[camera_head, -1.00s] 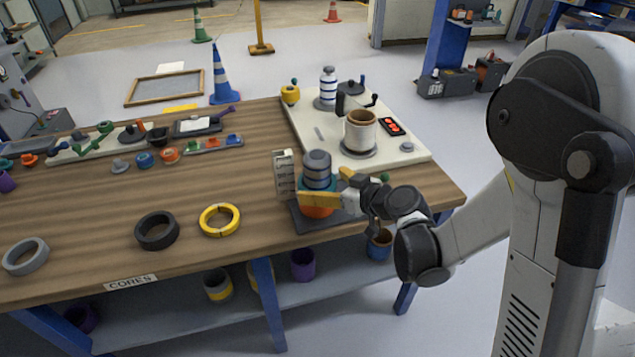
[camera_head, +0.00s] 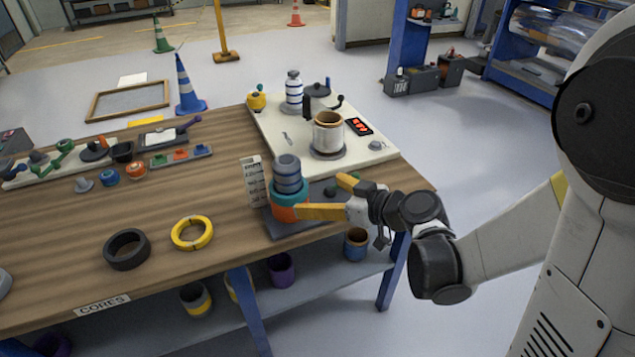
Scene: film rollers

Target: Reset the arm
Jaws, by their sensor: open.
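My gripper (camera_head: 318,197) is at the right front part of the wooden table (camera_head: 190,229). Its yellow fingers are spread apart and hold nothing that I can see. A stack with a grey ribbed top (camera_head: 287,174), a teal ring and an orange base (camera_head: 289,212) stands on a dark plate (camera_head: 287,231) just left of the fingers. One finger overlaps the stack's right edge in the picture; I cannot tell whether it touches. My arm reaches in from the right.
A white board (camera_head: 378,153) behind my gripper carries a cream roller (camera_head: 327,131) and a striped bottle (camera_head: 294,89). A white slotted card (camera_head: 253,180) stands left of the stack. A yellow ring (camera_head: 192,233) and black ring (camera_head: 127,249) lie on the table. Open floor lies right.

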